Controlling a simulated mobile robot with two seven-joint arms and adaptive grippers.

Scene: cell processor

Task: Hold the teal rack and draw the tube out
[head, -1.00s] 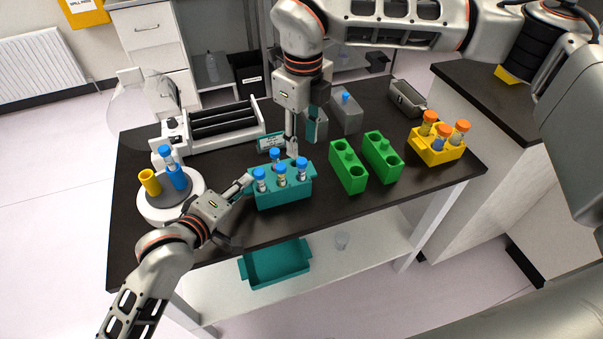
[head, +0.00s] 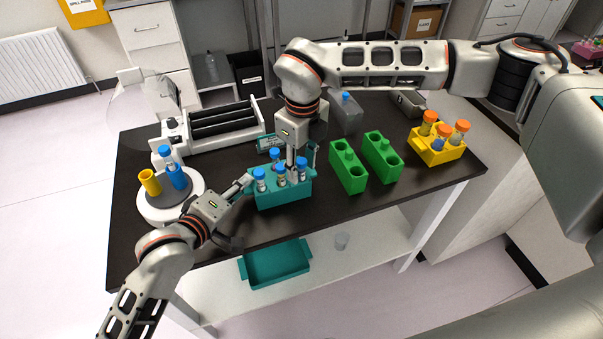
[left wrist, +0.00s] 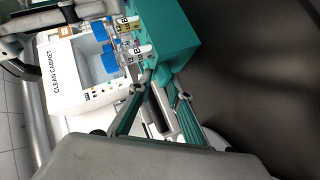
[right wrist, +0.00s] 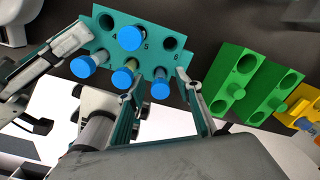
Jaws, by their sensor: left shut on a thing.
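The teal rack (head: 285,194) stands on the dark table and holds several blue-capped tubes. It also shows in the left wrist view (left wrist: 170,40) and the right wrist view (right wrist: 98,42). My left gripper (head: 247,182) is shut on the rack's left end. My right gripper (head: 301,160) is low over the rack, pointing down and open. In the right wrist view its fingers stand either side of the front right tube's blue cap (right wrist: 159,86), with gaps visible. A middle cap (right wrist: 122,77) lies close to one finger; contact cannot be told.
Green racks (head: 348,170) stand to the right, then a yellow rack (head: 436,152) with orange-capped tubes. A white round device (head: 165,206) stands left, and a white roller device (head: 205,130) behind. A teal tray (head: 275,265) is on the lower shelf.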

